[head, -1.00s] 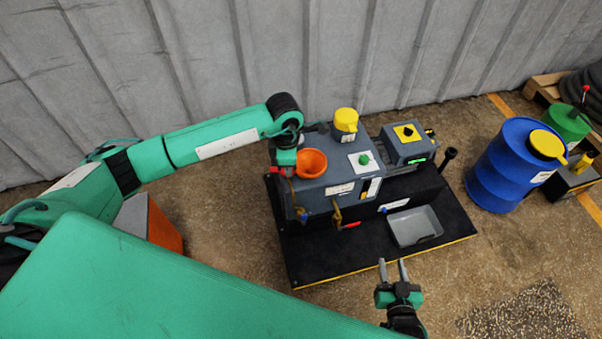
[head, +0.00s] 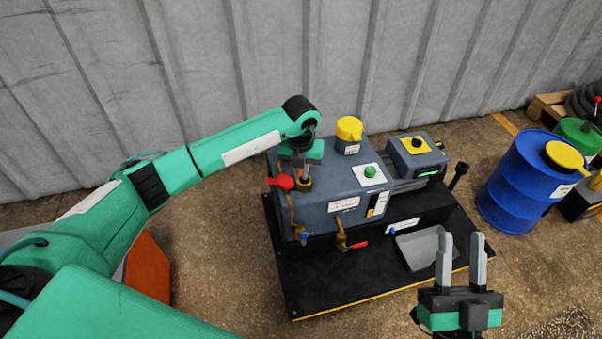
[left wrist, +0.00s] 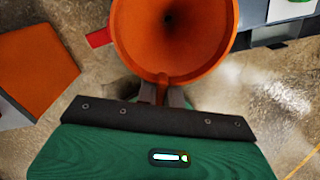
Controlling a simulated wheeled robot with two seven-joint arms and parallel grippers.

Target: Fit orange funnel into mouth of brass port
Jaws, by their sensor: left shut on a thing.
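The orange funnel (left wrist: 170,38) fills the upper middle of the left wrist view, its wide mouth facing the camera. My left gripper (left wrist: 162,95) is shut on the tab at its rim. In the head view the left gripper (head: 301,170) is over the left end of the grey furnace unit (head: 335,180), and the funnel is hidden there. A brass ring, which looks like the brass port (head: 305,184), shows just below the gripper. I cannot tell whether the funnel touches it. My right gripper (head: 461,243) is open and empty at the lower right.
A red handle (head: 281,182) is close left of the port. A yellow cap (head: 349,128) stands behind it on the unit. A grey tray (head: 420,249) lies on the black base. A blue drum (head: 525,175) stands right; an orange box (head: 148,270) stands left.

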